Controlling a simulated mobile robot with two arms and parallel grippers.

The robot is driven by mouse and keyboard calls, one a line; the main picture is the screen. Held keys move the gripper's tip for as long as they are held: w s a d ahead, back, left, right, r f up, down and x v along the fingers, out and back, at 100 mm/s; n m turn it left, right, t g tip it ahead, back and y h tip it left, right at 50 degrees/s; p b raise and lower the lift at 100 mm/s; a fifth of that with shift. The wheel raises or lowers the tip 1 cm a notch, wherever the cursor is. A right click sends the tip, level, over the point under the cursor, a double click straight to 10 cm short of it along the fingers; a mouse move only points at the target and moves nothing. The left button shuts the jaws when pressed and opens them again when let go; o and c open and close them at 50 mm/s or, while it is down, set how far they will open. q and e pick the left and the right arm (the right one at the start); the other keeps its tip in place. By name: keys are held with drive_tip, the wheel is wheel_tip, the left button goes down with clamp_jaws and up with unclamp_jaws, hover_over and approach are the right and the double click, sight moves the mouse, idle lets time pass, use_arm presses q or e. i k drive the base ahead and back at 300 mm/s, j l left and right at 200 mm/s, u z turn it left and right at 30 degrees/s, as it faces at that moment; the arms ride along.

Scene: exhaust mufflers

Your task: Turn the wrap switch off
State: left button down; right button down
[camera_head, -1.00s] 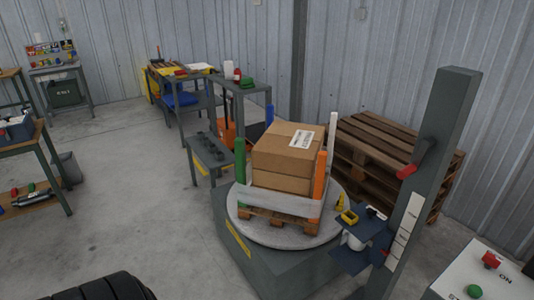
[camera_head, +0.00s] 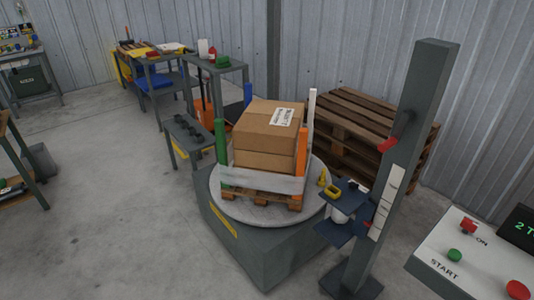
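A red switch (camera_head: 468,226) stands up from a pale control panel (camera_head: 440,240) at the lower right, beside the printed word ON. Whether it is the wrap switch, I cannot tell from a label. A green START button (camera_head: 454,255) and another red button (camera_head: 518,290) are on the same panel, the latter near the bottom edge. A dark display (camera_head: 522,228) with green characters is cut off at the right edge. Neither of my grippers is in view.
A wrapping machine has a round turntable (camera_head: 228,208) bearing stacked cardboard boxes (camera_head: 262,140) on a pallet. Its grey mast (camera_head: 425,110) has a red lever (camera_head: 388,145). Wooden pallets (camera_head: 350,115) stand behind.

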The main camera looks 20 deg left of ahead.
sight(468, 226)
drive_tip(key=z, duration=1.35)
